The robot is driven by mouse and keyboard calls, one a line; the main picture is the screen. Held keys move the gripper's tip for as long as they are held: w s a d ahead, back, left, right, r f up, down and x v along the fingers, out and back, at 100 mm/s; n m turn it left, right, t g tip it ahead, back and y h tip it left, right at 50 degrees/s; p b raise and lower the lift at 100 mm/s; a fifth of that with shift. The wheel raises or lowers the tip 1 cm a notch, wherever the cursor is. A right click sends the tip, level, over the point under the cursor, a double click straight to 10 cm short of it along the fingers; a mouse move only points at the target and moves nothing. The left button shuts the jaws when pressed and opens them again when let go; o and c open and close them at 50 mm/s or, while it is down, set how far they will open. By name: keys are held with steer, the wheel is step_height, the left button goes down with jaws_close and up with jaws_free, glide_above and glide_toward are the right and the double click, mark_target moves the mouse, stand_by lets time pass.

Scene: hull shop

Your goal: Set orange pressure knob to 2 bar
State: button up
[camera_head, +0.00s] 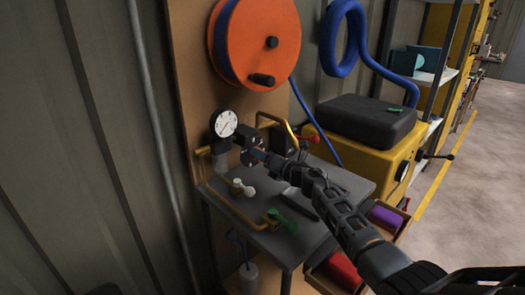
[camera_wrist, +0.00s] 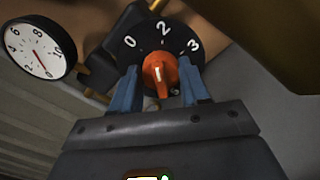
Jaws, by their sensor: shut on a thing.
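The orange pressure knob (camera_wrist: 158,80) sits on a black dial (camera_wrist: 130,45) marked 0, 2 and 3 in the wrist view. A pale line on the knob points upward, roughly toward the 2; I cannot tell its exact setting. My gripper (camera_wrist: 160,88) is shut on the knob, with one blue finger on each side of it. In the head view my gripper (camera_head: 258,156) reaches the black regulator and hides the knob. The white-faced gauge (camera_wrist: 37,50) stands left of the dial; its red needle is too small to read surely.
Yellow pipes, a white-handled valve (camera_head: 240,188), a green-handled valve (camera_head: 281,220) and a red-handled valve (camera_head: 308,138) surround my arm. A grey bench (camera_head: 345,185) lies below. An orange hose reel (camera_head: 285,30) hangs above. A yellow cabinet (camera_head: 355,150) with a black case (camera_head: 365,118) stands right.

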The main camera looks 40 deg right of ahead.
steer(key=shift+m+p, duration=0.65)
steer(key=shift+m, duration=0.55)
steer(key=o, duration=1)
steer(key=s+p, duration=0.1)
steer(key=s, duration=0.3)
steer(key=s+p, duration=0.1)
steer(key=s, duration=0.2)
steer(key=shift+s+d, duration=0.2)
steer(key=shift+s, duration=0.2)
steer(key=shift+s+f, duration=0.1)
